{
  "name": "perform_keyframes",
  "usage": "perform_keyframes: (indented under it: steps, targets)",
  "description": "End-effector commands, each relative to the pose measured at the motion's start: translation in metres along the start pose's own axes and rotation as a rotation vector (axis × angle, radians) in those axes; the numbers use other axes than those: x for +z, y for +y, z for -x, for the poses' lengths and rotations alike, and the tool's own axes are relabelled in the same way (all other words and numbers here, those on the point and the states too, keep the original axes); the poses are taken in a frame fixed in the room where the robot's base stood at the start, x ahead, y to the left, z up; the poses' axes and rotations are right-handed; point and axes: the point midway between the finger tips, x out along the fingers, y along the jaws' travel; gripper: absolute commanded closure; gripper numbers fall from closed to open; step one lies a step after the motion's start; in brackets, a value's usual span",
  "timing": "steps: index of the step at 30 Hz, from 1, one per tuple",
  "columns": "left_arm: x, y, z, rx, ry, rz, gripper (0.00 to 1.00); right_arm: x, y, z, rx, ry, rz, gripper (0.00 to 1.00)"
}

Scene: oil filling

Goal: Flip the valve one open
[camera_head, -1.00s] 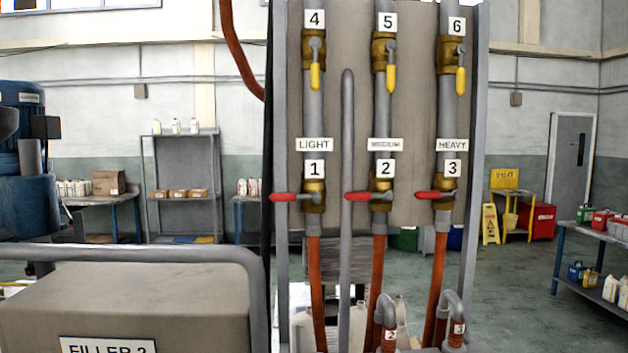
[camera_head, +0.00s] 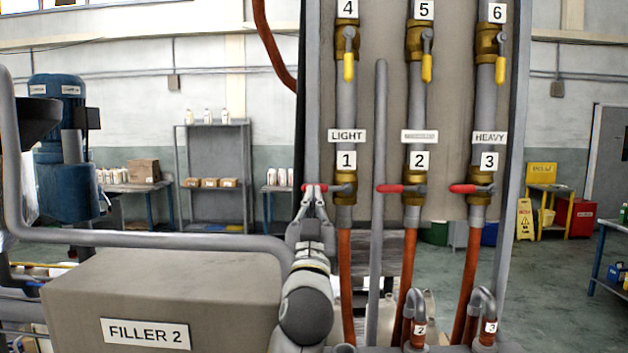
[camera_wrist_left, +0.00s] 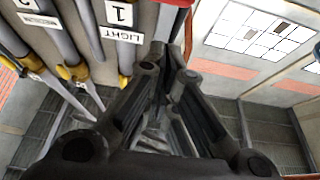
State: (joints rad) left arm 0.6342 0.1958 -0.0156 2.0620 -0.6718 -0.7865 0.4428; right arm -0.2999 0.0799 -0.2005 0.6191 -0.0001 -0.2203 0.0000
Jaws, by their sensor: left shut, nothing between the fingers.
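Valve one (camera_head: 345,188) is the brass valve under the number 1 plate on the LIGHT pipe. Its red handle (camera_head: 307,187) lies level and points left. My left gripper (camera_head: 316,190) reaches up from below, its fingertips at the handle and covering part of it. The fingers look closed together, with nothing seen between them. In the left wrist view the fingers (camera_wrist_left: 170,60) converge just below a red piece (camera_wrist_left: 180,3) at the top edge. I cannot tell whether they touch the handle. My right gripper is not in view.
Valve two (camera_head: 413,188) and valve three (camera_head: 480,188) also have level red handles pointing left. Valves 4, 5 and 6 above have yellow handles hanging down. A grey upright pipe (camera_head: 380,150) stands between valves one and two. The FILLER 2 box (camera_head: 200,285) is at lower left.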

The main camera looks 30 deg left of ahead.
Motion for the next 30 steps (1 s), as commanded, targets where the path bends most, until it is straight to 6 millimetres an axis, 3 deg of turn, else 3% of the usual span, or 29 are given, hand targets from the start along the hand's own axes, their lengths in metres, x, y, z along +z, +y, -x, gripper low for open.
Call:
perform_keyframes:
  steps: [4,17,23,30]
  targets:
    - [-0.017,-0.004,-0.007,-0.014,0.041,0.008,1.00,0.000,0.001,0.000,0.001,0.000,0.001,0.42]
    - [-0.019,-0.004,-0.012,-0.015,0.042,0.007,1.00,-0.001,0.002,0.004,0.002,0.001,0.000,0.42]
    - [-0.024,-0.005,-0.044,-0.016,0.040,0.005,1.00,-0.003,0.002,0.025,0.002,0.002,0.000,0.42]
    - [-0.027,-0.006,-0.096,-0.015,0.040,0.005,1.00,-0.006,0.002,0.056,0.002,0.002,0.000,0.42]
